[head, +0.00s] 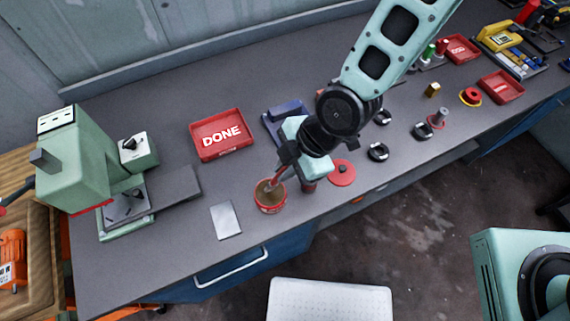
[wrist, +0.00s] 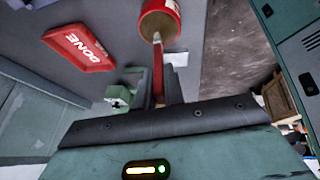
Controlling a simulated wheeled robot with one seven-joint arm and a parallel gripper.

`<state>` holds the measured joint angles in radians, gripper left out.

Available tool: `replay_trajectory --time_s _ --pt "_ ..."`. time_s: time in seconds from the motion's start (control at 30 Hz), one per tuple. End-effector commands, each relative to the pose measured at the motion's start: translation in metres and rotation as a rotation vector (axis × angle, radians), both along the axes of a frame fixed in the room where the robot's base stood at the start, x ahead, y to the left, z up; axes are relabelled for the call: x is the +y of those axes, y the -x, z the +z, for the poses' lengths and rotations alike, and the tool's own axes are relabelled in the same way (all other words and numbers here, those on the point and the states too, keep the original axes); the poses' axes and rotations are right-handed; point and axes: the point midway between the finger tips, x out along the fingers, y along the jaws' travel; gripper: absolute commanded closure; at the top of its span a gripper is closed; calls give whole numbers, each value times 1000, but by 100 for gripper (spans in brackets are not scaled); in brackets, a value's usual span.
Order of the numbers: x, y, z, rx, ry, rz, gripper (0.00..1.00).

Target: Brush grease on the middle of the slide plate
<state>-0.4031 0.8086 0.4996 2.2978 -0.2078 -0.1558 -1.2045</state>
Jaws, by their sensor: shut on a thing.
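My gripper (head: 283,174) is shut on a thin brush with a red handle (wrist: 158,78), seen best in the wrist view. The brush slants down to a red grease tin (head: 271,203) at the bench's front edge. Its pale tip (wrist: 156,39) is at the mouth of the tin (wrist: 160,22); how deep it reaches I cannot tell. A flat silver plate, which looks like the slide plate (head: 226,220), lies on the bench just left of the tin. It also shows in the wrist view (wrist: 178,58), partly hidden.
A red DONE tray (head: 221,140) lies behind the plate. A green press (head: 83,170) stands at the left. A red lid (head: 342,173) and dark ring parts (head: 378,152) lie right of the tin. A blue holder (head: 284,117) is behind my gripper.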

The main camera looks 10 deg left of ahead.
Motion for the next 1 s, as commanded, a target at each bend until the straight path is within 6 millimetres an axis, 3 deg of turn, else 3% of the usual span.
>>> replay_trajectory --time_s 1.0 --pt "0 0 -6 0 0 0 100"
